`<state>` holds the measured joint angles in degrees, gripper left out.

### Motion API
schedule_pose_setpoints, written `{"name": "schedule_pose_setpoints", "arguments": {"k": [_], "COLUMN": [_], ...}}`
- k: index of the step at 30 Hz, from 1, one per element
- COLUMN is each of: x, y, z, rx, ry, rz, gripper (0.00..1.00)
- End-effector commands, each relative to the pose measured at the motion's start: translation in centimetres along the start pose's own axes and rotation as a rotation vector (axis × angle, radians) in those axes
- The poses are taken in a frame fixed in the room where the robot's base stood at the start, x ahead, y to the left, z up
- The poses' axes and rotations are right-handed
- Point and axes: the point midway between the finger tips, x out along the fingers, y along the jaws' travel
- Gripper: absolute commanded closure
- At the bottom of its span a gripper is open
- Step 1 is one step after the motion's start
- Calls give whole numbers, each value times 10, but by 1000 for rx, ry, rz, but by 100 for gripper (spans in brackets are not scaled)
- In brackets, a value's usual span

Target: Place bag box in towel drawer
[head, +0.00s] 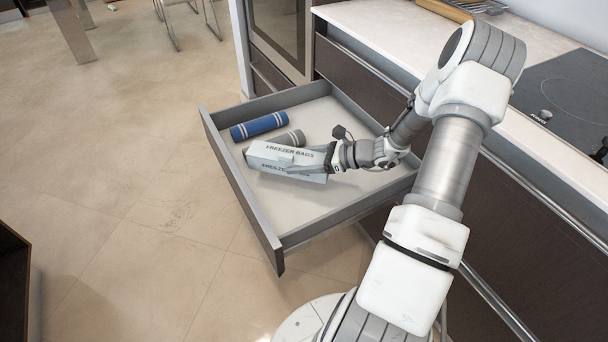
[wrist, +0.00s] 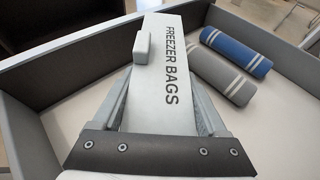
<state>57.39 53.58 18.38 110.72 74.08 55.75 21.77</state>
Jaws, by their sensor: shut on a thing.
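The bag box is a long white box marked "FREEZER BAGS" (head: 285,157); it also shows in the wrist view (wrist: 168,62). My gripper (head: 310,165) is shut on the box, with one finger on each side in the wrist view. The box is over the open towel drawer (head: 240,188), within its walls. I cannot tell whether it touches the drawer floor. A rolled blue towel (head: 258,126) and a rolled grey towel (head: 288,139) lie in the drawer, beside and beyond the box. They show at right in the wrist view.
The drawer's near floor (head: 310,200) is bare. A pale countertop (head: 390,35) with a black cooktop (head: 570,95) runs above the drawer at right. A tall oven cabinet (head: 280,30) stands behind. The tiled floor (head: 110,160) at left is clear.

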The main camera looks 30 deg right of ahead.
Motion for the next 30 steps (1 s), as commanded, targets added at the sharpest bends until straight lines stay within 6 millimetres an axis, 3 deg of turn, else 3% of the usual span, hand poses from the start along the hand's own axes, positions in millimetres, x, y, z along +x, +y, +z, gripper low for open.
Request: {"name": "schedule_pose_setpoints", "arguments": {"k": [1,3,13,25,26,30], "x": [6,10,25,27,27,27], "y": [0,0,0,0,0,0], "z": [-14,-24,-59,-64,-64,-64], "rx": [2,1,1,-1,-1,-1], "ry": [-2,-2,-2,-1,0,0], "rz": [0,-1,-2,-2,-2,-2], "gripper": [90,90,90,90,23,0]}}
